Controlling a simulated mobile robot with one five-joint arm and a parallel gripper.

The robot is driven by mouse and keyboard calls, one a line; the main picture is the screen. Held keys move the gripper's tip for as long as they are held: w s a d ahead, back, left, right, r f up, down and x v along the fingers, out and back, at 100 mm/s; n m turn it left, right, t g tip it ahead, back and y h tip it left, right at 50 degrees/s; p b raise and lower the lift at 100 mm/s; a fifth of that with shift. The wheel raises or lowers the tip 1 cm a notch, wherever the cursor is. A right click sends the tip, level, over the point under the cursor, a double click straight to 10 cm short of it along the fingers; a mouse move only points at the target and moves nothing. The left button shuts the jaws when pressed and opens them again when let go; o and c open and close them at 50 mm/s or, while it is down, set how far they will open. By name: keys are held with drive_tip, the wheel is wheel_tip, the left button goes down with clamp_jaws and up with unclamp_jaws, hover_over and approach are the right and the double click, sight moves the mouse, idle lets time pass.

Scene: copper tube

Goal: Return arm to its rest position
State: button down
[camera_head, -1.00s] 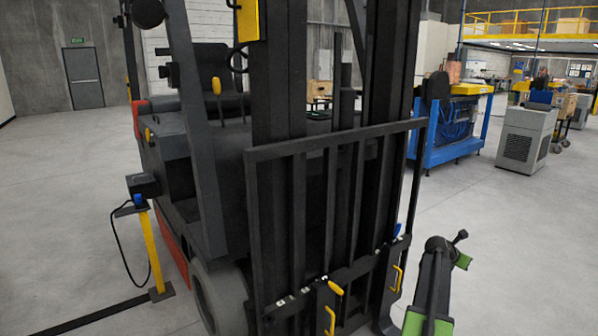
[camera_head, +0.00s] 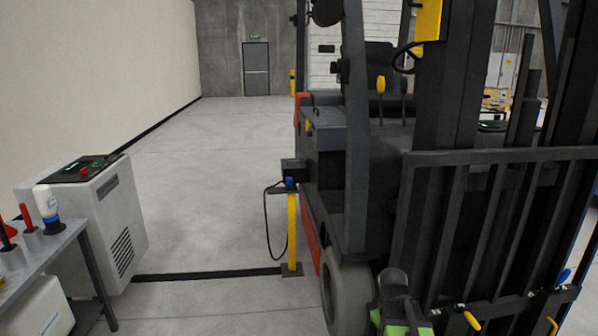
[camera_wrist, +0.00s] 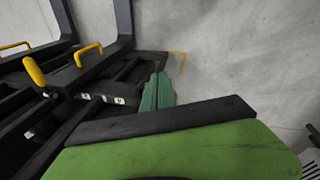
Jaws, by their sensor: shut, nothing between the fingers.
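My arm (camera_head: 401,312), grey with green parts, shows only at the bottom edge of the head view, in front of the forklift's wheel and mast. My gripper (camera_wrist: 157,91) shows in the wrist view as two teal-green fingers lying together, shut and empty. A black bar and a broad green part of my own arm fill the lower wrist view. In that view the fingers point toward the floor beside the forklift's dark frame (camera_wrist: 90,98). No copper tube shows in the current views.
The forklift (camera_head: 440,150) fills the right of the head view, its front wheel (camera_head: 346,297) close to my arm. A yellow post (camera_head: 292,232) stands beside it. A grey cabinet (camera_head: 113,212) and a workbench (camera_head: 45,258) are at left. Open floor (camera_head: 215,160) lies between.

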drive_tip(key=s+a+m+g+y, duration=0.1)
drive_tip(key=s+a+m, duration=0.15)
drive_tip(key=a, duration=0.55)
drive_tip(key=s+a+m+y, duration=0.1)
drive_tip(key=s+a, duration=0.3)
drive_tip(key=a, duration=0.5)
wheel_tip(320, 180, up, 16)
drive_tip(key=p, duration=1.7)
drive_tip(key=shift+w+d+r, duration=0.15)
drive_tip(key=shift+w+d, duration=0.05)
drive_tip(key=shift+w, duration=0.2)
